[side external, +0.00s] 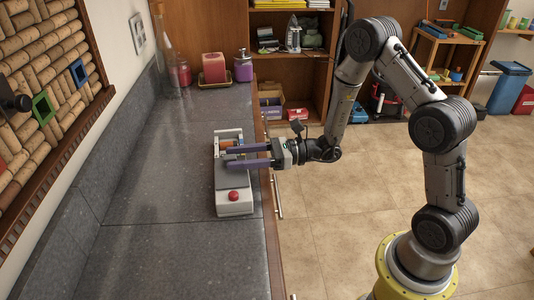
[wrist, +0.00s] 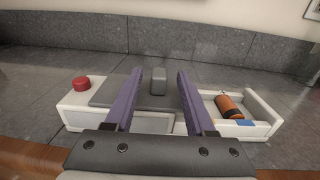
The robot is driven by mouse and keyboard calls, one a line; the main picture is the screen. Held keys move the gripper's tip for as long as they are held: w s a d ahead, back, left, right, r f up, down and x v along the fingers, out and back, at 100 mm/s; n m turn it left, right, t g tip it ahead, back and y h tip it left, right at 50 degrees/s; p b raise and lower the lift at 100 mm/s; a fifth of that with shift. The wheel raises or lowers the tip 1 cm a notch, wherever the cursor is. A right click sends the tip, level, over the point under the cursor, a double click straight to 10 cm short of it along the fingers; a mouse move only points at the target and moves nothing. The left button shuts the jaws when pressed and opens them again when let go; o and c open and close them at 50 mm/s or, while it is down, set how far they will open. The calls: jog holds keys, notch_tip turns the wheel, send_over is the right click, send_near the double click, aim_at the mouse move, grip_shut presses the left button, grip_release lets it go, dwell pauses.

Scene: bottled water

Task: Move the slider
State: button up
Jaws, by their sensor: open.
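A white box device with a grey sliding cover (side external: 228,179) lies on the counter near its front edge. A red button (side external: 233,196) sits on its near end in the side view, and the button shows at the left in the wrist view (wrist: 81,83). A grey upright handle (wrist: 158,81) stands on the cover, between my two purple fingers in the wrist view. The right compartment (wrist: 262,107) is uncovered and holds an orange and black cylinder (wrist: 229,107). My gripper (side external: 228,158) is open over the device, with its fingers apart on either side of the handle; contact is not clear.
The grey stone counter (side external: 150,200) is mostly clear around the device. At its far end stand a glass bottle (side external: 166,50), candles (side external: 214,68) and a purple jar (side external: 243,67). A backsplash wall runs along the back. A small blue piece (wrist: 244,123) lies at the compartment's front.

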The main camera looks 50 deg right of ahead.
jog(key=v, duration=0.8)
jog(key=shift+s+d, duration=0.25)
